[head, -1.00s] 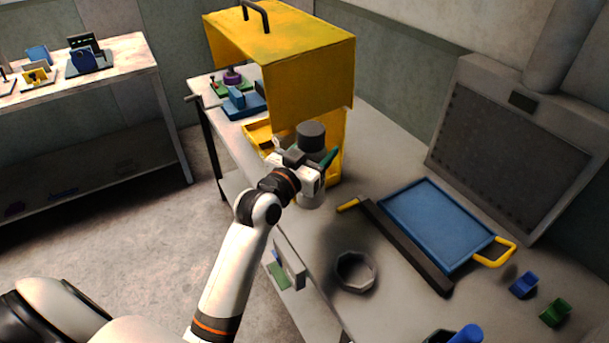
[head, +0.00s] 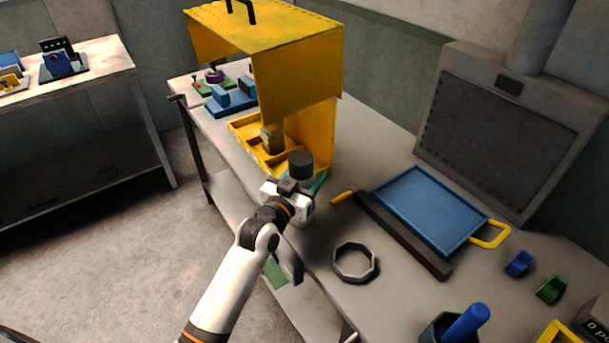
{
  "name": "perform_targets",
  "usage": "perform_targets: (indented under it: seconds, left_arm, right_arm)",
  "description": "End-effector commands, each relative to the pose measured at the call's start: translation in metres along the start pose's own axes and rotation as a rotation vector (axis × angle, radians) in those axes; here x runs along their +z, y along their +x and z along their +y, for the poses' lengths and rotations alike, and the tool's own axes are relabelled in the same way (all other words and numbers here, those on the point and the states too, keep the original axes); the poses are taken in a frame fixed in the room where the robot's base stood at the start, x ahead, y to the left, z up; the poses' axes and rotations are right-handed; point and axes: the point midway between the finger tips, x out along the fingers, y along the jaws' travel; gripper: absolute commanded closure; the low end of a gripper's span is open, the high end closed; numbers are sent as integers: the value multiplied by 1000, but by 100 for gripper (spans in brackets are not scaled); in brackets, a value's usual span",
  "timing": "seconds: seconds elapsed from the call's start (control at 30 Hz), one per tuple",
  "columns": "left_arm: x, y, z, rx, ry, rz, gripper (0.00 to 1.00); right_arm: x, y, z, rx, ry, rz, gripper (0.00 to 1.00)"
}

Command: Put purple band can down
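A can with a dark grey top (head: 301,165) stands upright in my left gripper (head: 298,194), in front of the yellow hood. The gripper is around its middle, and a pale lower part shows below. No purple band is visible; the gripper covers the can's middle. The fingertips are mostly hidden, but the can has moved with the gripper, so it is held. A teal piece (head: 319,182) shows at the gripper's right side. I cannot tell whether the can's bottom touches the bench (head: 390,290). My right gripper is out of view.
A yellow hood (head: 300,70) stands over a yellow compartment tray (head: 245,128) behind the can. A grey ring (head: 340,270) lies nearer on the bench. To the right are a dark bar (head: 405,236), a blue tray (head: 430,207) and small blue and green blocks (head: 551,289).

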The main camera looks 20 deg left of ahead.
Motion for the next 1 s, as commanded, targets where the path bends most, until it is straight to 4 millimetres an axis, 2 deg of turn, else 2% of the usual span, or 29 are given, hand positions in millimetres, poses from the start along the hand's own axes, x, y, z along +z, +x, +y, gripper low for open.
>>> perform_targets:
  seconds: [0.33,0.37,0.47,0.5,0.83,1.0]
  left_arm:
    - [-4,0,0,0,0,-2,79]
    - [-3,0,0,0,0,-1,38]
    - [-3,0,0,0,0,-1,22]
    - [-3,0,0,0,0,-1,19]
    - [2,-1,0,0,0,-1,19]
    - [-2,-27,0,0,1,0,19]
  right_arm:
    - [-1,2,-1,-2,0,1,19]
    - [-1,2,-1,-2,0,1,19]
    - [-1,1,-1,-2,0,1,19]
    - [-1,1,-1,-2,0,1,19]
    - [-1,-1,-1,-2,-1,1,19]
    - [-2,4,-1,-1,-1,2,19]
